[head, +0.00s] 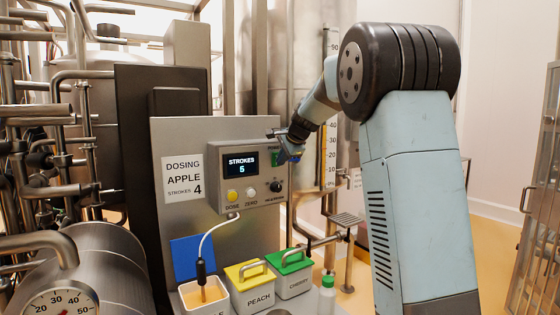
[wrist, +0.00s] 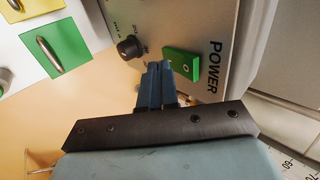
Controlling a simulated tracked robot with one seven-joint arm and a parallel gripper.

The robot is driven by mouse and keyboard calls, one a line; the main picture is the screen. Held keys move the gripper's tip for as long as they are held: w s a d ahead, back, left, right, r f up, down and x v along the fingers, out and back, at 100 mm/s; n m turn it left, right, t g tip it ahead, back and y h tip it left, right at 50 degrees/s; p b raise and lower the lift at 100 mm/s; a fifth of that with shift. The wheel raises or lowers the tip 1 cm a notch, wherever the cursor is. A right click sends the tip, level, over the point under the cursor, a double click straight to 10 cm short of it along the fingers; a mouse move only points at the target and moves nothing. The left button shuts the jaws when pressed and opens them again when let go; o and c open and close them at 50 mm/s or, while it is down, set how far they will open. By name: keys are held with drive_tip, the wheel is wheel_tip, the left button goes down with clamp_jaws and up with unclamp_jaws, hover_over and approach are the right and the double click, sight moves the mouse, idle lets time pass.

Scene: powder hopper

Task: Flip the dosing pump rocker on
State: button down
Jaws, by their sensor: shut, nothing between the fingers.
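The dosing pump control box (head: 213,178) is grey, and its display (head: 240,164) reads STROKES 5. Its green rocker (head: 275,159) is at the upper right of the box, partly hidden by my gripper (head: 286,150). In the wrist view the green rocker (wrist: 182,64) sits beside the word POWER, and a small round mark shows on it. My gripper (wrist: 158,72) is shut and empty, its blue fingertips close beside the rocker at the panel. I cannot tell whether they touch it.
A black knob (head: 276,186), a yellow DOSE button (head: 232,196) and a white ZERO button (head: 251,193) are on the box. Below stand an open bin (head: 205,302), a yellow-lidded PEACH bin (head: 258,299) and a green-lidded bin (head: 293,287). A sign reads DOSING APPLE STROKES 4.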

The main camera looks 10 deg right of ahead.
drive_tip(key=s+d+r, duration=0.1)
drive_tip(key=s+r, duration=0.1)
drive_tip(key=s, duration=0.3)
drive_tip(key=s+d+r, duration=0.2)
drive_tip(key=s, duration=0.3)
drive_tip(key=shift+s+d+r, duration=0.25)
drive_tip(key=shift+d+r, duration=0.05)
drive_tip(key=s+a+f+n+g+h, duration=0.1)
drive_tip(key=s+f+n, duration=0.3)
drive_tip(key=s, duration=0.9)
drive_tip(key=s+a+f+n+g+h, duration=0.1)
drive_tip(key=s+f+n, duration=0.4)
drive_tip(key=s, duration=0.7)
drive_tip(key=s+a+f+n, duration=0.2)
drive_tip(key=s+f+n, duration=0.3)
drive_tip(key=s, duration=0.8)
drive_tip(key=shift+s+f+g+h, duration=0.3)
drive_tip(key=shift+s+g+h, duration=0.05)
drive_tip(key=shift+g+h, duration=0.05)
drive_tip(key=c, duration=1.8)
unclamp_jaws()
drive_tip(key=shift+a, duration=0.1)
